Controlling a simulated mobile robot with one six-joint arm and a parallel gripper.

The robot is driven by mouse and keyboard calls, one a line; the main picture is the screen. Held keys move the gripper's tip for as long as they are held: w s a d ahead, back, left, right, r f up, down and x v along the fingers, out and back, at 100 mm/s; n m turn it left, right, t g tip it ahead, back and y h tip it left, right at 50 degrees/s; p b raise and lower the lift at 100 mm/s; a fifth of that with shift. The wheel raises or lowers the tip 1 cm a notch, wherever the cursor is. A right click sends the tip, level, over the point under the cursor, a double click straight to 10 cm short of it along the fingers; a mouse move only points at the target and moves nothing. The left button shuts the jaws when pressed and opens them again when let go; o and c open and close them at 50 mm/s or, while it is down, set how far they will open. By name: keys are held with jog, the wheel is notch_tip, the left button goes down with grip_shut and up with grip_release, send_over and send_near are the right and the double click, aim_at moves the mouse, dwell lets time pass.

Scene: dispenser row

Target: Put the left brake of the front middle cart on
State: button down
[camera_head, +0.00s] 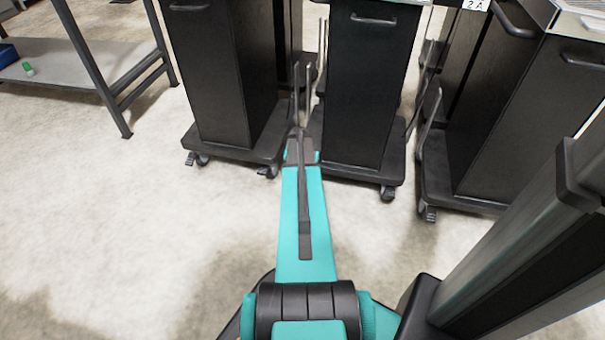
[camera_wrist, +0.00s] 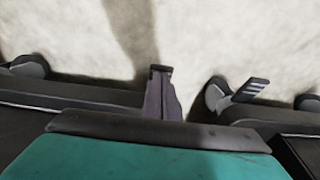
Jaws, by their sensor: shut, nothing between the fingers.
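The front middle cart (camera_head: 365,85) is a tall black box on a dark wheeled base, just beyond the end of my arm in the head view. Its right front caster (camera_head: 387,193) shows. My arm's end covers its left front corner there, so the left brake is hidden. In the wrist view, my gripper (camera_wrist: 161,72) is shut and empty, with its fingers over the floor at the edge of a cart base (camera_wrist: 70,97). I cannot see whether it touches a brake. Right of it is a caster with a striped pedal (camera_wrist: 250,90), apparently of the left neighbouring cart.
A left cart (camera_head: 215,75) and a right cart (camera_head: 510,120) flank the middle one, with narrow gaps between. Thin upright metal bars (camera_head: 308,85) stand in the left gap. A workbench (camera_head: 75,75) is at the far left. Pale floor (camera_head: 110,220) in front is clear.

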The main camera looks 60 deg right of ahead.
jog(key=shift+a, duration=0.55)
jog(key=shift+d, duration=0.45)
jog(key=shift+f, duration=0.15)
